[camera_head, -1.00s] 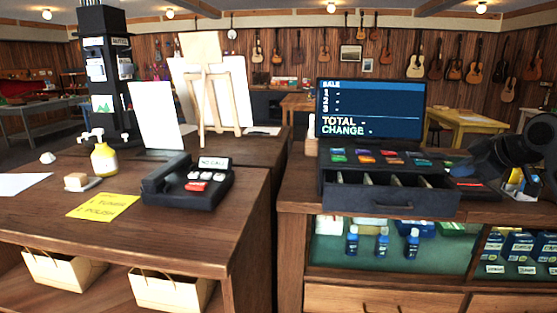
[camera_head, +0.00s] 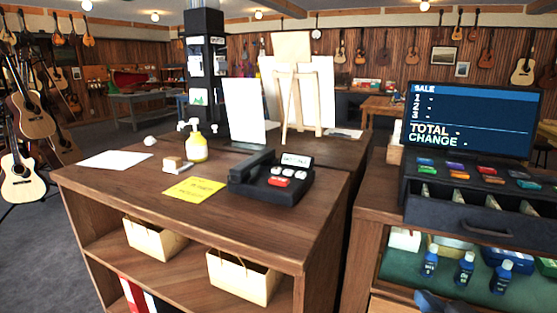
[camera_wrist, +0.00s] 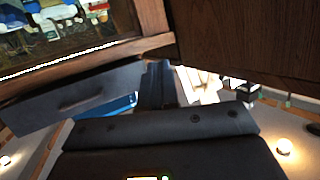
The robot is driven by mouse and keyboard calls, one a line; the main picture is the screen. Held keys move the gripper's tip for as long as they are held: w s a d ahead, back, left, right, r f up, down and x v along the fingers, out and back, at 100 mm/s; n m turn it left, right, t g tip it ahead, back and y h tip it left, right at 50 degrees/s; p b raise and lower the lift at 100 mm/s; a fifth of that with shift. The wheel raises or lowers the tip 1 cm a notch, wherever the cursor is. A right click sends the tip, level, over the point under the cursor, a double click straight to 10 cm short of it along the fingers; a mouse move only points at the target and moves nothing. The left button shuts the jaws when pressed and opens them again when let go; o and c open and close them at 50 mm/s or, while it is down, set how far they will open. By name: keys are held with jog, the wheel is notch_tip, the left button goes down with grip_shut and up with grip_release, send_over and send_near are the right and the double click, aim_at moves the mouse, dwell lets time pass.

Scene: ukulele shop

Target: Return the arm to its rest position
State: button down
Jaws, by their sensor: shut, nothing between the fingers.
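My gripper (camera_wrist: 160,88) shows in the wrist view as dark fingers held together, with nothing between them. The dark wrist body fills the bottom of that view. The wrist picture is tipped over, with ceiling lamps low in it. Beyond the fingers are the cash drawer front (camera_wrist: 82,98) and wooden counter panels (camera_wrist: 235,40); I cannot tell the distance to them. In the head view, only a dark piece, apparently of my arm, shows at the bottom edge, below the glass case. The gripper's fingers are not visible there.
The cash register (camera_head: 470,120) stands on the right counter with its drawer (camera_head: 480,225) open. On the left counter (camera_head: 120,190) are a black card terminal (camera_head: 270,180), a yellow note (camera_head: 194,189) and a pump bottle (camera_head: 195,145).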

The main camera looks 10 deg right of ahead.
jog(key=s+a+f+m, duration=0.1)
jog(key=s+a+f, duration=0.3)
jog(key=s, duration=0.5)
jog(key=s+a+f+m, duration=0.1)
jog(key=s+a, duration=0.5)
jog(key=s, duration=0.4)
jog(key=s+r+n, duration=0.1)
jog(key=s+r, duration=0.2)
jog(key=s, duration=0.6)
jog(key=s+r+n+y, duration=0.1)
jog(key=s+r+n, duration=0.1)
jog(key=s, duration=0.7)
jog(key=shift+s+r+n, duration=0.3)
jog(key=shift+s+r, duration=0.05)
jog(key=shift+r, duration=0.5)
jog(key=c, duration=1.8)
grip_release()
jog(key=shift+a, duration=0.1)
jog(key=shift+c, duration=0.2)
